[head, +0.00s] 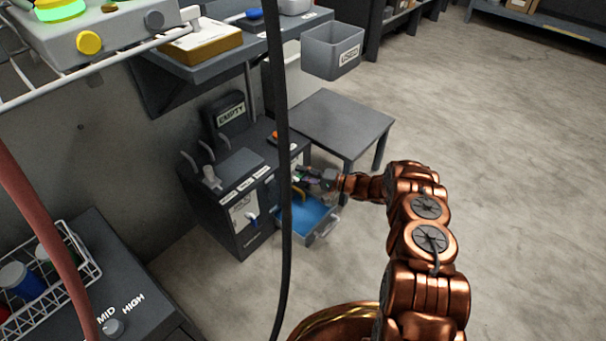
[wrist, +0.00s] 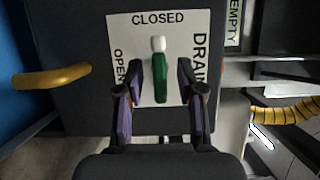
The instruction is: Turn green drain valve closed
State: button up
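The green drain valve handle (wrist: 160,78) has a white tip. It is in the wrist view, on a white plate (wrist: 120,28) marked CLOSED at the top, OPEN at the left and DRAIN at the right. The handle lies up and down in the picture, its white tip toward CLOSED. My gripper (wrist: 158,98) is open, with one purple-padded finger on each side of the handle's lower part and a visible gap to each. In the head view my gripper (head: 316,178) is at the dark cabinet's right-hand side, and the valve there is mostly hidden.
A grey side table (head: 342,122) stands behind my gripper. A black cable (head: 282,120) hangs across the head view. Open floor lies right.

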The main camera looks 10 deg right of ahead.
jog(key=shift+d, duration=0.1)
jog(key=v, duration=1.1)
jog(key=shift+s+d, duration=0.15)
jog(key=shift+d, duration=0.2)
